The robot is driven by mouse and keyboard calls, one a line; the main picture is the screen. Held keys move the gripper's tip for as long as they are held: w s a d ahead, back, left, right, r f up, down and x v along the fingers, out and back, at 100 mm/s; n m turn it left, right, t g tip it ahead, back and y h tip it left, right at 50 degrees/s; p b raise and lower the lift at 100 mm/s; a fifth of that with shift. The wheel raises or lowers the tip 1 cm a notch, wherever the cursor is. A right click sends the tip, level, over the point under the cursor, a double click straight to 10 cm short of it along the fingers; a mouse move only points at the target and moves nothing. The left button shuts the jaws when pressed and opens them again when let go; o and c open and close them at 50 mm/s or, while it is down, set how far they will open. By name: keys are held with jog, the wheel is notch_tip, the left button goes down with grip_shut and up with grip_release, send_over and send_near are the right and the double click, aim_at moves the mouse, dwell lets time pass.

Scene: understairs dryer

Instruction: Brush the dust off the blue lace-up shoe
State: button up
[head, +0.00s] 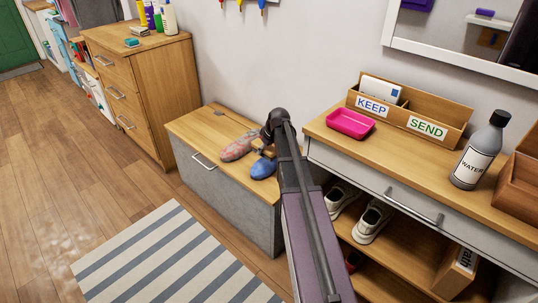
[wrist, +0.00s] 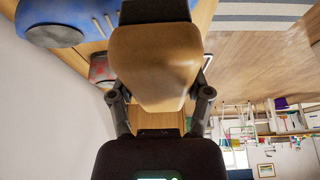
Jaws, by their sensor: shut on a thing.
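The blue lace-up shoe (head: 263,168) lies on the wooden top of the low grey bench, beside a red-and-grey shoe (head: 238,147). In the wrist view the blue shoe (wrist: 55,20) is at the top left, partly cut off by the frame. My gripper (wrist: 162,103) is shut on a tan wooden brush (wrist: 155,65), with a dark part at its far end. In the head view my gripper (head: 268,143) is just above and behind the blue shoe, and my arm hides part of it. I cannot tell whether the brush touches the shoe.
A console at right holds a pink tray (head: 350,123), a KEEP/SEND organiser (head: 425,127) and a water bottle (head: 481,150); white shoes (head: 372,220) sit below. A wooden drawer chest (head: 145,85) stands left. A striped rug (head: 165,260) lies in front; the left floor is clear.

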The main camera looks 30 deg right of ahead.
aim_at(259, 164)
jog(key=shift+f, duration=0.15)
jog(key=shift+b+x, duration=2.95)
jog(key=shift+x, duration=0.1)
jog(key=shift+f+b, duration=0.5)
jog(key=shift+s, duration=0.1)
jog(key=shift+s+d+r, duration=0.1)
jog(key=shift+s+d, duration=0.15)
jog(key=shift+s, duration=0.3)
jog(key=shift+s+d, duration=0.2)
jog(key=shift+s, duration=0.35)
jog(key=shift+w, duration=0.1)
